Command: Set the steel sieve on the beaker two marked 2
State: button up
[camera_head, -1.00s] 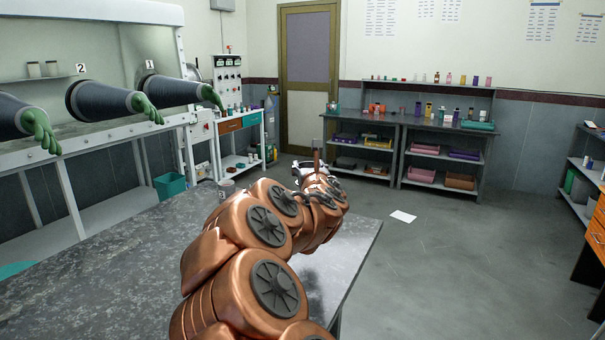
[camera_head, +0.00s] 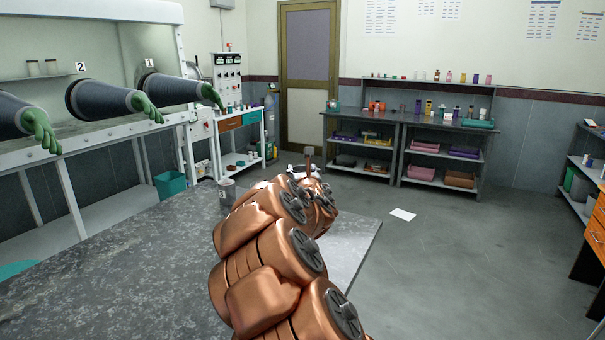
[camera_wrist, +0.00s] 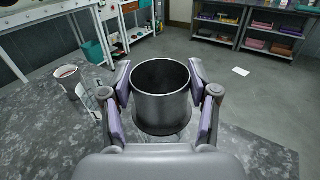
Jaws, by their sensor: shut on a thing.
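My gripper (camera_wrist: 160,82) is shut on the steel sieve (camera_wrist: 161,110), a dark grey open-topped metal cylinder. In the wrist view a finger presses each side of it. It is upright over the table top; whether it touches anything below is hidden. A grey beaker (camera_wrist: 68,76) stands left of the gripper in the wrist view, apart from the sieve. In the head view this beaker (camera_head: 227,188) stands at the table's far edge, with a small mark that I cannot read surely. No mark 2 is readable on a beaker.
The speckled grey table (camera_head: 110,255) has free room at left. A glovebox with black sleeves (camera_head: 100,100) stands at left. A teal bin (camera_head: 171,185) and shelves (camera_head: 440,155) are beyond the table.

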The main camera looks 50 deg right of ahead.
jog(key=shift+f, duration=0.3)
jog(key=shift+f+b, duration=0.45)
jog(key=shift+b, duration=0.1)
jog(key=o, duration=1.2)
jog(key=shift+r, duration=0.15)
jog(key=shift+r+p, duration=0.5)
jog(key=shift+p, duration=0.25)
jog(key=b+v, duration=0.1)
jog(key=v, duration=0.5)
jog(key=b+v, duration=0.1)
jog(key=v, duration=0.5)
jog(key=shift+f, duration=0.25)
